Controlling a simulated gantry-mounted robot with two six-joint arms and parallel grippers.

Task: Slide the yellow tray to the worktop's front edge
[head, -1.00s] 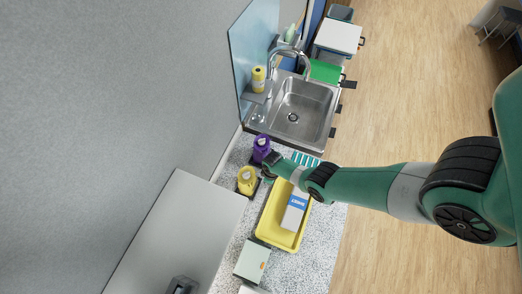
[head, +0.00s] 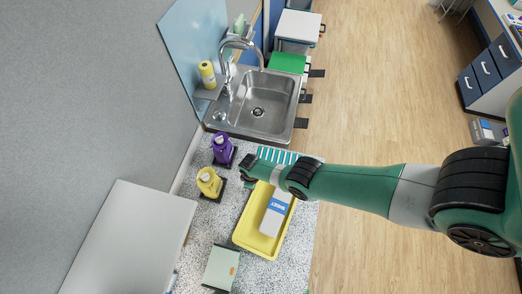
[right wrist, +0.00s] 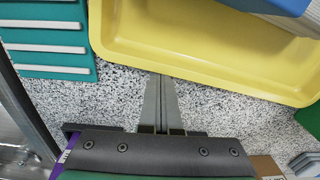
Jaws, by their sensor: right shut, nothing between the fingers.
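The yellow tray (head: 252,216) lies on the speckled worktop (head: 226,224), with a white box with a blue label (head: 277,212) in it. My right gripper (head: 247,170) is at the tray's far end, on the wall side, and my forearm passes over that end. In the right wrist view, my right gripper's fingers (right wrist: 161,82) are shut and empty. Their tips are at the outer side of the yellow tray (right wrist: 190,45); I cannot tell whether they touch it. My left gripper is not in view.
A purple bottle (head: 222,150) and a yellow bottle (head: 208,183) stand left of the tray. A teal striped unit (head: 275,156) and the sink (head: 260,108) lie beyond it. A pale green box (head: 221,268) is at its near side. Open floor (head: 350,235) lies right of the worktop.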

